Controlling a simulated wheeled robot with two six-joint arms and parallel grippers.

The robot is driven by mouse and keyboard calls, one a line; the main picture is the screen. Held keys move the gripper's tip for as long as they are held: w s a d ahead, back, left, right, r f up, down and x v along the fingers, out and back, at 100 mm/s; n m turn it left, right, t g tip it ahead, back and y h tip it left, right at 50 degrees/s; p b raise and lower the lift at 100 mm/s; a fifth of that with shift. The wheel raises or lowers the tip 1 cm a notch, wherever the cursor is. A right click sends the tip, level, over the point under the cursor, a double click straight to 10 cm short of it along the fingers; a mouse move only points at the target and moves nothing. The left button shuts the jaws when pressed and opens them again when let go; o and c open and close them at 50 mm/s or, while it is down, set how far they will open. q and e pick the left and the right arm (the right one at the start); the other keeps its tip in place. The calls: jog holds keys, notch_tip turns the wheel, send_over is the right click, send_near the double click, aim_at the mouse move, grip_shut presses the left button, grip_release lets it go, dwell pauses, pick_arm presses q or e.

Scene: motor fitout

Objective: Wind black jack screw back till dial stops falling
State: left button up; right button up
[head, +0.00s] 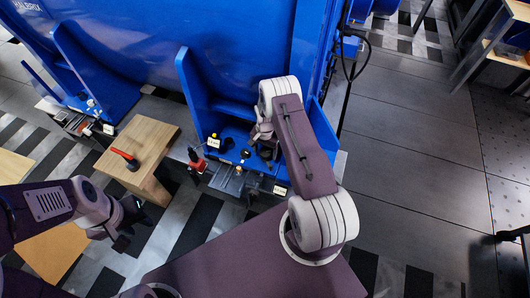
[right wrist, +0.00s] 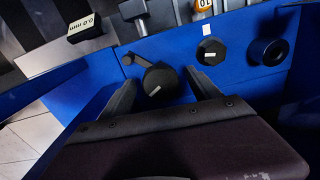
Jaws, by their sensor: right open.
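A second black knob (right wrist: 211,52) and a black ring (right wrist: 270,50) are right of the fingers. A wooden block (head: 145,145) carries a red-handled tool (head: 125,158). A red item (head: 195,160) stands left of the foot.

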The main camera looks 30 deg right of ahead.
jog(key=c, duration=1.4)
jog(key=shift+n, duration=0.3)
jog(key=n, duration=0.3)
jog(key=shift+n, duration=0.4)
jog(key=n, duration=0.3)
jog(key=shift+d+n, duration=0.15)
jog(key=shift+n, duration=0.15)
jog(key=n, duration=0.4)
jog(key=shift+d, duration=0.1)
jog(key=shift+n, duration=1.7)
jog(key=shift+d+r+n, duration=0.1)
jog(key=shift+n, duration=0.2)
